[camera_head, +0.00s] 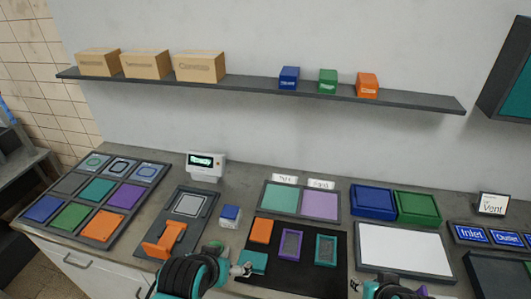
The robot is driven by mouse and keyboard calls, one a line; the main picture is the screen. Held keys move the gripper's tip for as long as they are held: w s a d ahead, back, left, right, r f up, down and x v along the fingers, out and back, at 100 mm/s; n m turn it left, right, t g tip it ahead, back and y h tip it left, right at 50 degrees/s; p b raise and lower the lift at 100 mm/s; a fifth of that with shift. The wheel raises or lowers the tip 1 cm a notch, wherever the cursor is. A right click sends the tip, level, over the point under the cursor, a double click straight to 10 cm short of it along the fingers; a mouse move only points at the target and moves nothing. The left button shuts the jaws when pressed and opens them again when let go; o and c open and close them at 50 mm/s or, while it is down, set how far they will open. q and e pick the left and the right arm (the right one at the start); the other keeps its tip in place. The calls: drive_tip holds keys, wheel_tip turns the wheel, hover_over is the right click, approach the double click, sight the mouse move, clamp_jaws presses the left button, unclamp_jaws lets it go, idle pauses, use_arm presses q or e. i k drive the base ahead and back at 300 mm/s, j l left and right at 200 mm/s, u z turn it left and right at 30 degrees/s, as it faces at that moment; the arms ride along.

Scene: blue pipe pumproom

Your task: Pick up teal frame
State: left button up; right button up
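The teal frame (317,250) lies flat on a black mat (297,281) on the counter. It is an upright-oriented rectangle with a grey middle, right of the similar purple frame (284,247). My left gripper (240,269) is low in the picture, beside a teal block (253,262) at the mat's left edge and apart from the teal frame. Only a small part of my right gripper (356,284) shows at the bottom, below and right of the teal frame. I cannot make out whether either gripper is open or shut.
An orange block (261,231) lies on the mat's upper left. A white panel with a dark rim (357,262) is right of the mat. A blue-and-white cube (230,216) and an orange handle-like piece (165,240) stand to the left. A shelf (430,102) runs above.

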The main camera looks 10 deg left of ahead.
sight(326, 247)
drive_tip(key=k, duration=0.15)
drive_tip(key=k+z, duration=0.25)
drive_tip(key=z, duration=0.2)
drive_tip(key=k+l+z, duration=0.15)
drive_tip(key=z, duration=0.35)
drive_tip(key=j+z, duration=0.4)
drive_tip(key=i+j+z, duration=0.1)
drive_tip(key=j+z, duration=0.7)
